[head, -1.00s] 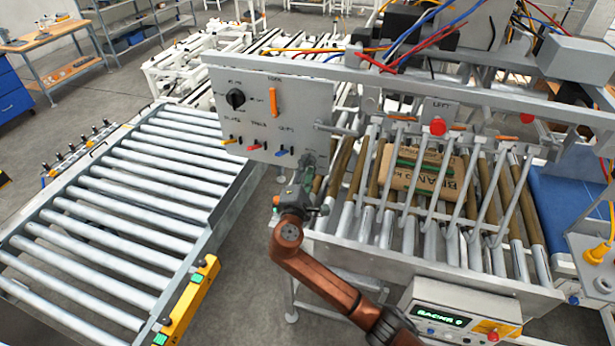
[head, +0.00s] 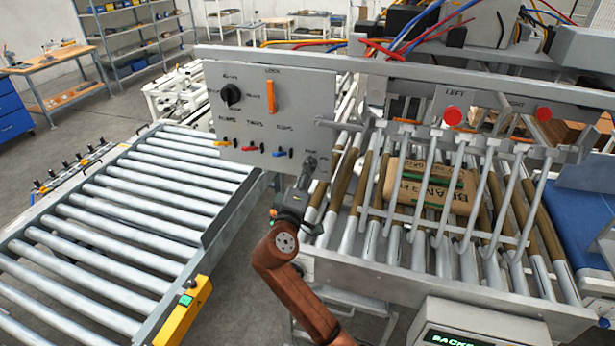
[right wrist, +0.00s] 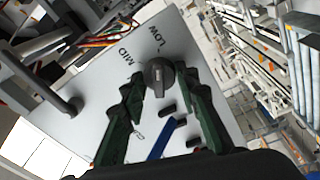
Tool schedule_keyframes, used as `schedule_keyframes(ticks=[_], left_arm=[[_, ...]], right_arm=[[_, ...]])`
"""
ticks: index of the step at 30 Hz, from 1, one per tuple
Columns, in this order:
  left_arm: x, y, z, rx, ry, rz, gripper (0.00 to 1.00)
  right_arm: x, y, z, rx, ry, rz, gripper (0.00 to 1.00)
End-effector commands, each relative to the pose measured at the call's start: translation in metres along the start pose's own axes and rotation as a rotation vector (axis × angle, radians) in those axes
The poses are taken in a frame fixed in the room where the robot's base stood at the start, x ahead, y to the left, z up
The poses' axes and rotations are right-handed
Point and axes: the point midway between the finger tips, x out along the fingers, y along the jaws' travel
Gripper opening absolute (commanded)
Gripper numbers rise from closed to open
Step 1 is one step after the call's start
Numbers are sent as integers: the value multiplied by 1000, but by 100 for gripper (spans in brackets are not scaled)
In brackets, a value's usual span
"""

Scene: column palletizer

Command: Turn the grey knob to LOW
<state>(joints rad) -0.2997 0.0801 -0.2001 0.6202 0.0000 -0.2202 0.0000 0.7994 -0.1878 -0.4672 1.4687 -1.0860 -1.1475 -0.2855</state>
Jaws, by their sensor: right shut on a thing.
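The grey knob (right wrist: 158,75) sits on the light grey control panel (head: 300,100), at its lower right corner in the head view, where my right gripper (head: 307,168) mostly hides it. In the right wrist view the knob is between the two dark green fingers of my right gripper (right wrist: 162,88), which is shut on it. The printed word LOW (right wrist: 155,38) is just above the knob there, and MID (right wrist: 122,60) is to its upper left. I cannot tell exactly which mark the knob points to. My left gripper is not in view.
The panel also has a black knob (head: 230,95), an orange handle (head: 270,96) and small yellow, red and blue levers (head: 282,153). A roller conveyor (head: 130,215) lies at left. A brown sack (head: 430,187) lies on rollers behind metal bars at right.

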Motion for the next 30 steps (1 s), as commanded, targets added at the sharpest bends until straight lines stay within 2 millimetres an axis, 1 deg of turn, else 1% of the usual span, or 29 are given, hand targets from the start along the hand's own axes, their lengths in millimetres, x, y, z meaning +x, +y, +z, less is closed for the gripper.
schedule_keyframes(ticks=[1, 16, 17, 24, 30], left_arm=[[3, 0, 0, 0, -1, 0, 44], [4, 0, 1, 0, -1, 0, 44], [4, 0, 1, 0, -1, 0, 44], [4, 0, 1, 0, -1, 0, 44], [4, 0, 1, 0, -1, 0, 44]], right_arm=[[0, -4, 1, 8, -2, -4, 5], [0, -3, 1, 23, -4, -4, 5], [0, -3, 1, 23, -4, -4, 31], [0, -2, 0, 23, -4, -1, 47], [0, -1, 0, 23, -3, 0, 47]])
